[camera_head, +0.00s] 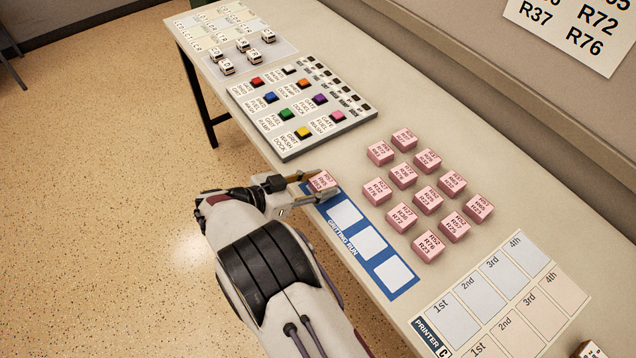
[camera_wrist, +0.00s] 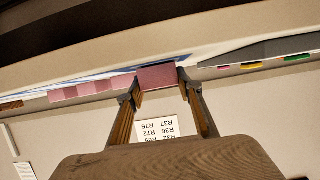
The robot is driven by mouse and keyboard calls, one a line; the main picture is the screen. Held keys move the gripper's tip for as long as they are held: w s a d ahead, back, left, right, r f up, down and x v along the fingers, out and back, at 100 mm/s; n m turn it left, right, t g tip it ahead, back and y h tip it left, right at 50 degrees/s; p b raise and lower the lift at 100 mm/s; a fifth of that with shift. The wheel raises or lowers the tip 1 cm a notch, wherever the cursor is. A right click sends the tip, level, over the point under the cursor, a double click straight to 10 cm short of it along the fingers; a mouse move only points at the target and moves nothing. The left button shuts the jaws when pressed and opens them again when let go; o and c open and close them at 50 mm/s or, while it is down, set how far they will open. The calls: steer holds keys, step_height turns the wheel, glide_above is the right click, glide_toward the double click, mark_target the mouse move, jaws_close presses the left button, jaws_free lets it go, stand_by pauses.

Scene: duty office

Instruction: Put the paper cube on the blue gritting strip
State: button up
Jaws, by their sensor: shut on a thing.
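A pink paper cube (camera_head: 322,182) with printed route codes is held between the fingers of my gripper (camera_head: 296,188) at the far end of the blue gritting strip (camera_head: 333,232). In the wrist view the cube (camera_wrist: 158,77) sits between the fingertips of my gripper (camera_wrist: 160,84). The strip's white squares nearer the camera are bare. The cube covers the strip's far end; I cannot tell whether it touches the strip. More pink cubes (camera_head: 427,199) stand in rows to the right of the strip.
A grey panel with coloured buttons (camera_head: 301,103) lies beyond the strip. Small white-topped blocks (camera_head: 243,45) stand on a printed sheet farther back. A printer sheet with numbered boxes (camera_head: 500,290) lies at the near right. A white notice (camera_head: 575,30) hangs on the wall.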

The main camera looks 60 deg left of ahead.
steer(key=shift+f, duration=0.15)
steer(key=o, duration=1.1)
steer(key=shift+s, duration=0.1)
steer(key=v, duration=1.2)
steer(key=shift+r, duration=0.2)
steer(key=shift+w, duration=0.2)
